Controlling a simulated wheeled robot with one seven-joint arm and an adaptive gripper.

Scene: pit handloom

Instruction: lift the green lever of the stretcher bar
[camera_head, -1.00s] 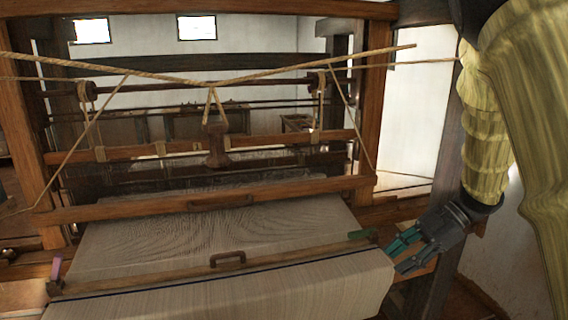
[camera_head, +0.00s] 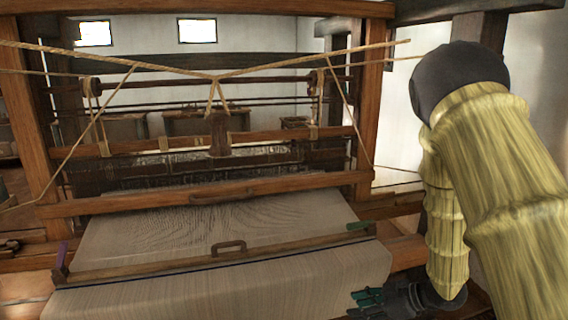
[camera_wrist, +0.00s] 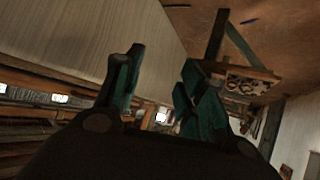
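The stretcher bar (camera_head: 180,264) is a wooden bar lying across the pale woven cloth, with a brown handle (camera_head: 228,246) at its middle. Its green lever (camera_head: 359,226) sits at the right end, lying low along the bar. A purple lever (camera_head: 62,254) stands tilted at the left end. My gripper (camera_head: 358,303) is at the lower right, below and nearer than the green lever and clear of it. In the wrist view my gripper (camera_wrist: 158,75) has its teal fingers spread apart with nothing between them. The green lever cannot be made out in the wrist view.
The wooden beater beam (camera_head: 215,192) crosses behind the stretcher bar. Ropes (camera_head: 300,66) stretch above the loom. A wooden post (camera_head: 371,100) stands at the right. The cloth (camera_head: 250,290) in front of the bar is bare, and the space above the green lever is open.

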